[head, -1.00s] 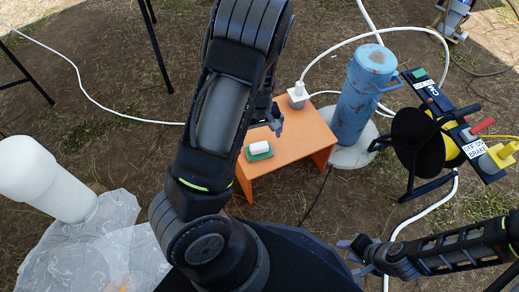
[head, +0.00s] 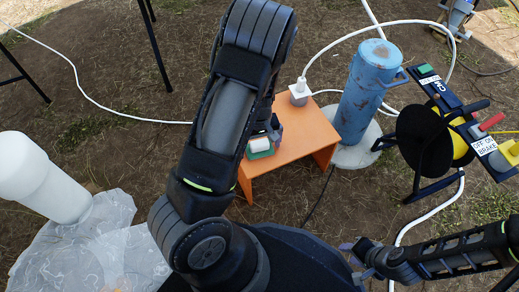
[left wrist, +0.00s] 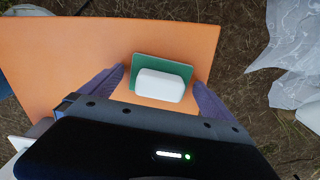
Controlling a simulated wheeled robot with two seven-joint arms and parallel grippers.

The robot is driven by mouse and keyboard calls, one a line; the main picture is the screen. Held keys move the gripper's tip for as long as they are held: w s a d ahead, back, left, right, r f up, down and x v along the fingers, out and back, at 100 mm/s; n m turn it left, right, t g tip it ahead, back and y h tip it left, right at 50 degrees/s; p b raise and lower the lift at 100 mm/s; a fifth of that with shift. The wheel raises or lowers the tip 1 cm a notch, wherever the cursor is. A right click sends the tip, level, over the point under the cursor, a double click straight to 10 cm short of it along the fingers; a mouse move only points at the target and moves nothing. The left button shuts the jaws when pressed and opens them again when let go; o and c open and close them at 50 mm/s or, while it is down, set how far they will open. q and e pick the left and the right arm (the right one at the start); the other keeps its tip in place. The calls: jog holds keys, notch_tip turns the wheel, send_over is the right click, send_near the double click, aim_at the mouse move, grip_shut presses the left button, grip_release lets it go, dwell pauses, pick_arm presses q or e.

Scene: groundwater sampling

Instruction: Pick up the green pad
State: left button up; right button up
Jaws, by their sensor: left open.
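The green pad (left wrist: 143,64) lies flat on the orange stool (left wrist: 60,50), with a white block (left wrist: 160,85) on top of it. In the head view the pad (head: 259,154) is near the stool's left edge, partly hidden by my left arm. My left gripper (left wrist: 155,98) is open, its two purple-grey fingers on either side of the pad and block, apart from the pad as far as I can see. In the head view it is mostly behind my arm. My right gripper (head: 352,250) is low at the right, over the ground; its fingers are too small to read.
A white plug box (head: 299,93) sits on the stool's back corner. A blue cylinder (head: 366,95) stands right of the stool, beside a cable reel (head: 425,135). A white cylinder (head: 40,180) and clear plastic sheet (head: 75,250) lie at the left.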

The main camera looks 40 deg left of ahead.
pick_arm(q)
jog(key=shift+r, duration=0.1)
jog(key=shift+c, duration=0.2)
jog(key=c, duration=1.2)
